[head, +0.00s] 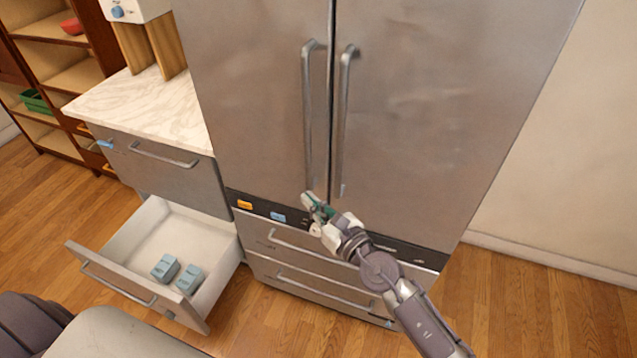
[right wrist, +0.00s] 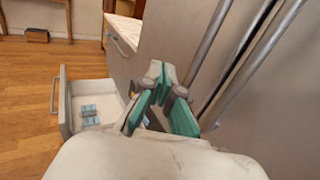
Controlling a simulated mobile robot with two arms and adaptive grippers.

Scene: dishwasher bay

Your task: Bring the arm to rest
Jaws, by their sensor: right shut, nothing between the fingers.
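My right arm (head: 384,272) reaches up from the bottom right of the head view. My right gripper (head: 308,198) is shut and empty, in front of the fridge near the lower end of its left door handle. I cannot tell whether it touches the fridge. In the right wrist view the gripper's green fingers (right wrist: 158,70) come together at the tips with nothing between them. My left gripper is not in view.
The steel fridge (head: 430,110) has both doors shut. An open drawer (head: 130,238) left of it holds two light blue blocks (head: 165,268). A marble counter (head: 145,108) is above the drawer, with shelves (head: 60,80) farther left. Floor at right (head: 520,300) is clear.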

